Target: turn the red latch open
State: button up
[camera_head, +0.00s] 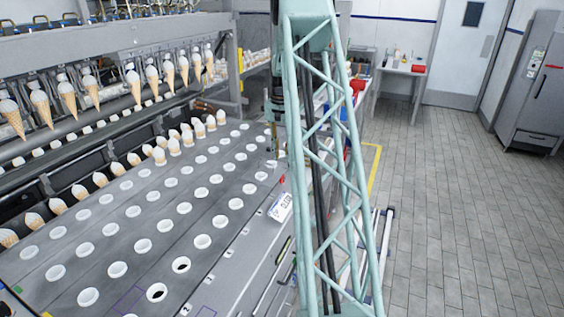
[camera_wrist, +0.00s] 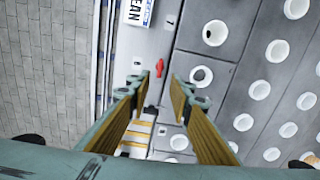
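The red latch (camera_wrist: 160,68) is a small red piece on the grey machine top. In the wrist view it lies just ahead of the gap between my fingertips, lengthwise up and down the picture. My gripper (camera_wrist: 160,84) is open and empty, one finger on each side of that line. I cannot tell the height of the fingertips above the surface. In the head view a small red spot, apparently the latch (camera_head: 283,179), shows beyond the white sign. My arm's lattice column stands close to its right there.
A white sign (camera_head: 281,207) lies beside the latch; it also shows in the wrist view (camera_wrist: 138,12). Rows of white-rimmed cone holes (camera_head: 143,246) fill the machine top. Cones hang from the rail at the back left. Tiled floor (camera_head: 440,190) is clear on the right.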

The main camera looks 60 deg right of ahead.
jog(key=shift+r, duration=0.5)
jog(key=shift+r, duration=0.1)
dwell(0.4)
